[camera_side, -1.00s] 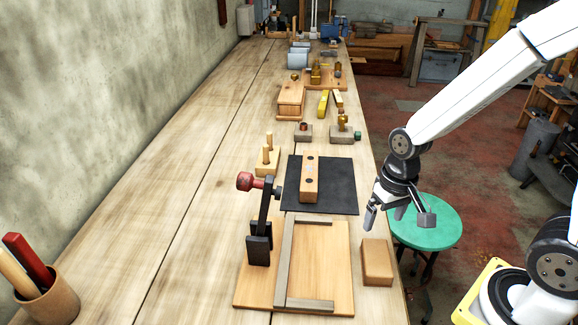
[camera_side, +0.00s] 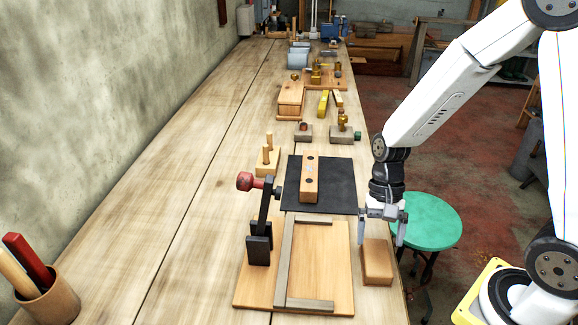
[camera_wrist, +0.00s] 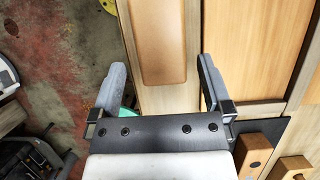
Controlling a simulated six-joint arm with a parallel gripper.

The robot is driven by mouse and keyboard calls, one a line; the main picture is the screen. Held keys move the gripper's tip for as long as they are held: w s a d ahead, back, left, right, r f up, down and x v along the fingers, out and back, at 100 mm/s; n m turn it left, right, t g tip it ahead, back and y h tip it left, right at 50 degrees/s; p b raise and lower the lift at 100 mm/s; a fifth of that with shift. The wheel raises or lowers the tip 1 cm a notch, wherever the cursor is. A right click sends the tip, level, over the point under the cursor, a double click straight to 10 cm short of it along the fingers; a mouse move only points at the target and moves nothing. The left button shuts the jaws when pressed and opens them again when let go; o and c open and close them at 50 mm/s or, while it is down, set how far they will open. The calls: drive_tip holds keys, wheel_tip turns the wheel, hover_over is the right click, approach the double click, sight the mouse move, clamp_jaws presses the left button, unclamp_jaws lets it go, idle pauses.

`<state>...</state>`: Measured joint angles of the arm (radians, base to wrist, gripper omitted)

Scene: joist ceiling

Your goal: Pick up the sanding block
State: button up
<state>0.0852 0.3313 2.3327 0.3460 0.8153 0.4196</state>
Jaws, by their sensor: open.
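The sanding block, a plain tan-brown block with rounded edges (camera_side: 377,264), lies on the bench by its right edge, just right of the wooden fixture board. In the wrist view the block (camera_wrist: 156,42) shows at the top centre, ahead of the fingers and roughly in line with the gap between them. My gripper (camera_side: 381,234) is open and empty, fingers pointing down, over the far end of the block and apart from it. The fingers also show in the wrist view (camera_wrist: 162,75), spread wider than the block.
The fixture board (camera_side: 340,260) has raised strips and a red-handled clamp (camera_side: 262,205). Behind it a wooden bar with two dark spots (camera_side: 309,178) lies on a black mat (camera_side: 338,185). A green stool (camera_side: 435,222) stands off the bench's right edge. The bench's left side is largely clear.

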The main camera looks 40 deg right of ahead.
sight(378, 255)
drive_tip(key=shift+f, duration=0.2)
drive_tip(key=shift+x, duration=2.5)
drive_tip(key=shift+f, duration=0.2)
drive_tip(key=shift+c, duration=0.2)
drive_tip(key=c, duration=1)
